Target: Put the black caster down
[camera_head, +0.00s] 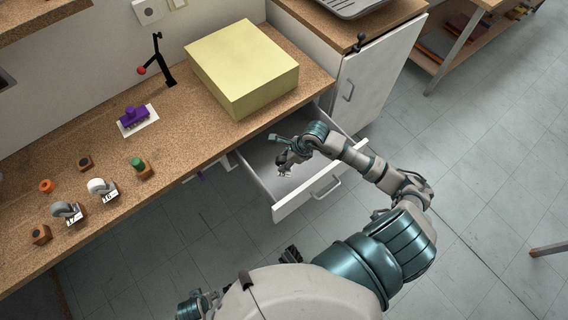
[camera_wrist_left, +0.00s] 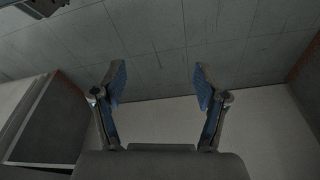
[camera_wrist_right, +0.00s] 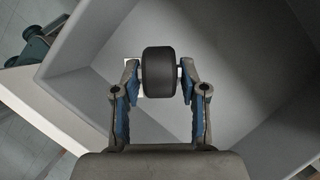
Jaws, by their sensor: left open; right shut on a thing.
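The black caster (camera_wrist_right: 159,72) is gripped between the two fingers of my right gripper (camera_wrist_right: 160,85) in the right wrist view. It hangs over the inside of the open drawer (camera_wrist_right: 225,45); whether it touches the bottom I cannot tell. In the head view my right gripper (camera_head: 284,165) reaches into the drawer (camera_head: 291,212) below the counter edge. The caster is mostly hidden there. My left gripper (camera_wrist_left: 160,88) is open and empty in the left wrist view, facing floor and cabinet fronts.
Grey and white casters (camera_head: 98,187), orange and green pieces and wooden blocks stand on the counter (camera_head: 215,131). A yellow box (camera_head: 242,66) and a purple item (camera_head: 133,115) on a white card sit there too. An open cabinet door (camera_head: 375,85) stands right of the drawer.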

